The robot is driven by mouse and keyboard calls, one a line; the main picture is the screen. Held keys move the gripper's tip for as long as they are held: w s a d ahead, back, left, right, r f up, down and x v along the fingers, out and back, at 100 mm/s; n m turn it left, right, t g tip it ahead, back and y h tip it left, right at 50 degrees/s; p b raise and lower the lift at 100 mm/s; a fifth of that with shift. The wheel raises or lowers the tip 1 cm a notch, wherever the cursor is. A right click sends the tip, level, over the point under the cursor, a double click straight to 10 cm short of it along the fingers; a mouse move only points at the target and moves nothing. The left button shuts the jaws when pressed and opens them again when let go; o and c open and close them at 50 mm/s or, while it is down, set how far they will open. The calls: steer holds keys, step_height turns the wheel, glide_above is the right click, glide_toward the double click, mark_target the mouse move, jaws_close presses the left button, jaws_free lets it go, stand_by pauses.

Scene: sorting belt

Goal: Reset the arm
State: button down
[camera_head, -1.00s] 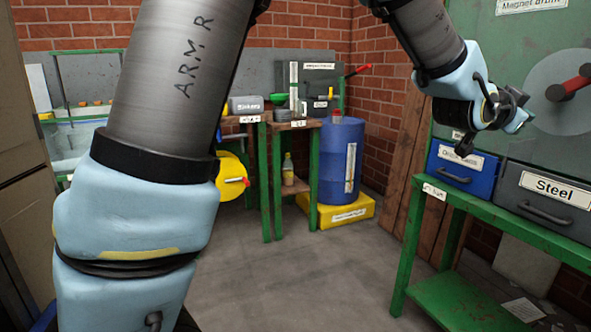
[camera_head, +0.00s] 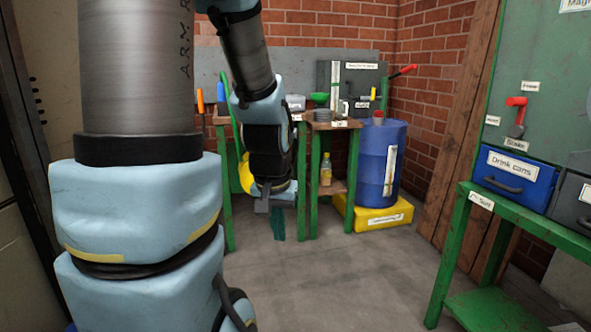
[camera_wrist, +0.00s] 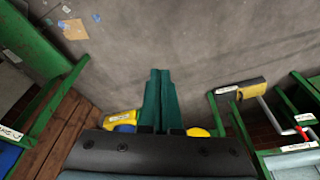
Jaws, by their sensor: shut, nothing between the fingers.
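My gripper (camera_head: 277,224) hangs pointing down near the middle of the head view, in front of the green-legged benches. In the wrist view its two teal fingers (camera_wrist: 160,76) lie side by side, pressed together. Nothing is held between them. Bare concrete floor shows beyond the fingertips. My arm comes down from the top of the head view, and its large lower links fill the left side.
A blue drum (camera_head: 377,165) stands on a yellow base (camera_head: 372,217) at the back. At right, a green bench (camera_head: 462,225) carries the blue "Drink cans" drawer (camera_head: 513,178) below a green panel with a red lever (camera_head: 517,115). The middle floor is clear.

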steer(key=s+a+n+g, duration=0.1)
steer(key=s+a, duration=0.2)
step_height(320, 180, up, 20)
steer(key=p, duration=2.1)
steer(key=shift+s+a, duration=0.15)
steer(key=shift+s, duration=0.05)
